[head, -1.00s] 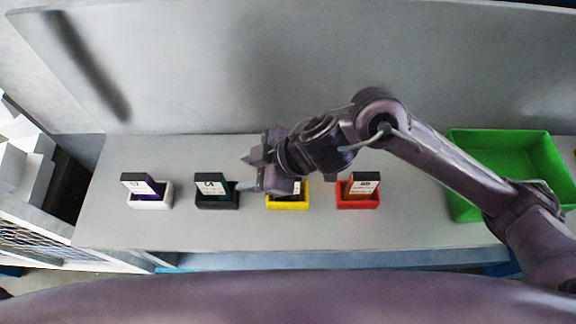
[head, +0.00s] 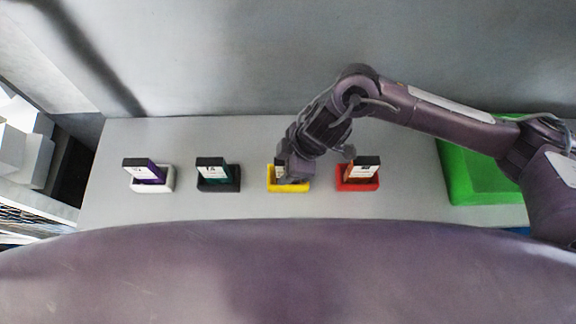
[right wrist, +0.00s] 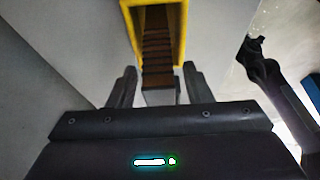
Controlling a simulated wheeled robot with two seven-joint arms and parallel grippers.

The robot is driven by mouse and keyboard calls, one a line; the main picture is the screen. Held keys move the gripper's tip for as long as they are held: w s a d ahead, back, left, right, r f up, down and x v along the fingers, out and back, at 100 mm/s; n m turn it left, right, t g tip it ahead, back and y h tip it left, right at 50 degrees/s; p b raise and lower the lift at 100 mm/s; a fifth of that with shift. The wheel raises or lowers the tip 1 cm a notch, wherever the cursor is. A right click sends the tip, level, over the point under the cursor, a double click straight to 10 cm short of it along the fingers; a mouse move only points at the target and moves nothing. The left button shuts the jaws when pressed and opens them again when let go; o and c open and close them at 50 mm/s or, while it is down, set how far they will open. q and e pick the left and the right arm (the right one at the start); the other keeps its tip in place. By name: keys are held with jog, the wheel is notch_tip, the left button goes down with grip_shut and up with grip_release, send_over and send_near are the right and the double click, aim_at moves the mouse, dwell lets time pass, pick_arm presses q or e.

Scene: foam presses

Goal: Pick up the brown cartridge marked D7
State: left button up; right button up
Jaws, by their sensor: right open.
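A brown ribbed cartridge (right wrist: 157,52) stands in a yellow holder (right wrist: 182,35) in the right wrist view. In the head view the yellow holder (head: 289,188) is third from the left, and my right gripper (head: 290,172) covers most of the cartridge. Only a sliver of its pale label (head: 279,168) shows, and I cannot read a mark on it. My right gripper is open in the right wrist view (right wrist: 158,84), with one finger on each side of the cartridge's near end. I cannot tell whether the fingers touch it. My left gripper is out of view.
A purple cartridge in a white holder (head: 152,188) and a teal one in a black holder (head: 218,186) stand to the left. An orange one in a red holder (head: 358,185) stands close on the right. A green bin (head: 460,180) is further right, partly behind my arm.

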jog(key=shift+f, duration=0.15)
grip_shut()
dwell(0.4)
